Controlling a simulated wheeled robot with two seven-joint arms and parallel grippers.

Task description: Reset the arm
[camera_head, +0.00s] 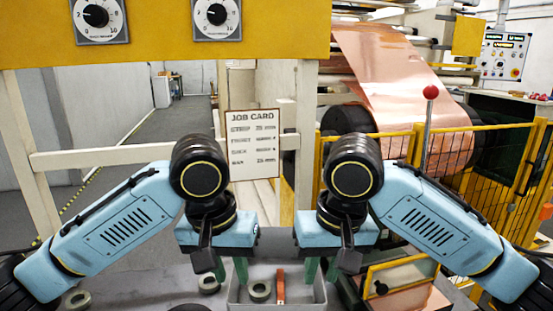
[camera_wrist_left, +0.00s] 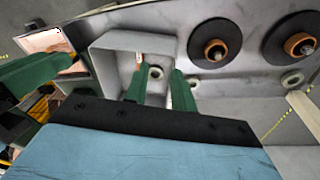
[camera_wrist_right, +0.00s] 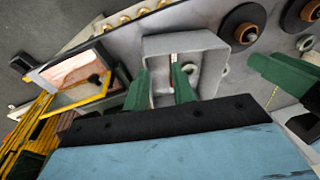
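My left gripper (camera_head: 231,270) hangs above the left side of a grey open-top box on the work surface. Its green fingers are apart in the left wrist view (camera_wrist_left: 159,85), with nothing held between them. My right gripper (camera_head: 322,269) hangs above the right side of the box. Its green fingers are also apart and empty in the right wrist view (camera_wrist_right: 160,88). Both arms are bent inward, roughly mirrored, with the grippers side by side and not touching.
The grey box (camera_wrist_right: 160,46) holds a red-brown bar (camera_head: 281,284) and a grey ring (camera_head: 260,290). Another ring (camera_head: 209,284) lies left of it. A job card (camera_head: 253,143) hangs behind. A copper foil roll (camera_head: 385,75) stands behind a yellow fence (camera_head: 500,165) at right.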

